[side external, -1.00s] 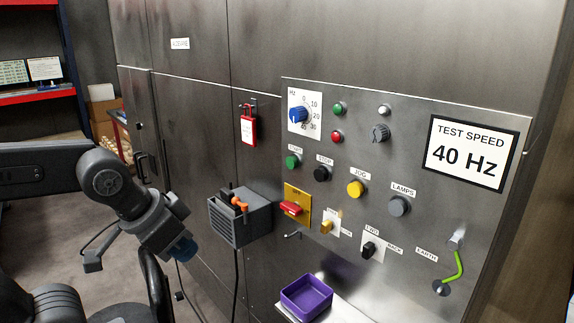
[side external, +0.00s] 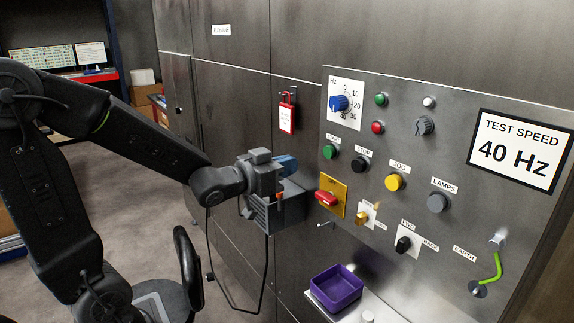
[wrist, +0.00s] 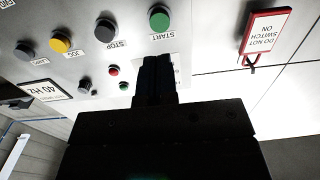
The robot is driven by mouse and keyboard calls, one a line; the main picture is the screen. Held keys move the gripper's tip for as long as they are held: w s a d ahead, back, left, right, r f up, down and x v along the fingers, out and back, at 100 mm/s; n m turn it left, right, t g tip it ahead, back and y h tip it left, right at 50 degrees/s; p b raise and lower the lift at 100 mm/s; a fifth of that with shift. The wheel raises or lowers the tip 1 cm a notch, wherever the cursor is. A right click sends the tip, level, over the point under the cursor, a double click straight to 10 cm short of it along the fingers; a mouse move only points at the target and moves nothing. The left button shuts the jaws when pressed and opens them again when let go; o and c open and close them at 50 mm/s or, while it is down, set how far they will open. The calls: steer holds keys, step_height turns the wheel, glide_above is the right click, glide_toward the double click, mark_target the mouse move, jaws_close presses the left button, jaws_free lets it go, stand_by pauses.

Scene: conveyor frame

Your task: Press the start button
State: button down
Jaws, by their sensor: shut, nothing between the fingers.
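The green start button (side external: 330,152) sits on the grey metal panel at the left of a row, under a small label, with the black stop button (side external: 360,164) to its right. In the wrist view, upside down, the start button (wrist: 159,19) is at the top, just beyond my fingertips, with its START label beside it. My gripper (side external: 290,166) is left of the button in the side view, and its fingers point toward the panel. In the wrist view my gripper (wrist: 158,62) is shut and empty. A gap shows between fingertips and button.
A yellow jog button (side external: 395,182), a grey lamps button (side external: 439,202) and a red switch on a yellow plate (side external: 327,198) are nearby. A red tag (side external: 287,118) hangs above my gripper. A purple tray (side external: 337,287) is lower down.

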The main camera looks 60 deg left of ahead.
mark_target(327, 152)
steer(key=shift+w, duration=4.15)
steer(key=shift+w, duration=0.1)
